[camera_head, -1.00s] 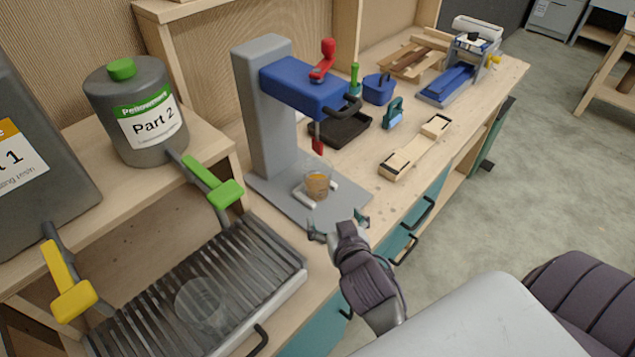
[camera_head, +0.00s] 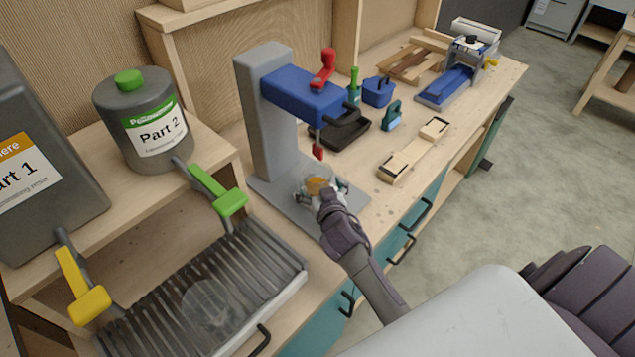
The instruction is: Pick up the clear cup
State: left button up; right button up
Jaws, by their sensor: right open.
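A clear cup with amber contents (camera_head: 316,183) stands on the grey base plate (camera_head: 278,183) of the blue and grey stand. My right gripper (camera_head: 322,188) is open at this cup, with its fingers spread to either side. The gripper hides the cup's lower part, and I cannot tell whether the fingers touch it. A second clear cup (camera_head: 208,304), seemingly empty, sits on the slatted grate (camera_head: 255,257) at the lower left. My left gripper is not in view.
The stand's blue head (camera_head: 300,92) with a red-tipped part (camera_head: 318,152) overhangs the plate. A green tap handle (camera_head: 230,202) and yellow tap handle (camera_head: 88,305) stick out over the grate. A wooden mould (camera_head: 414,151) lies to the right.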

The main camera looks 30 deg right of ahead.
jog(key=shift+x, duration=1.05)
jog(key=shift+s, duration=0.1)
jog(key=shift+c, duration=0.2)
jog(key=c, duration=0.9)
jog(key=shift+c, duration=0.2)
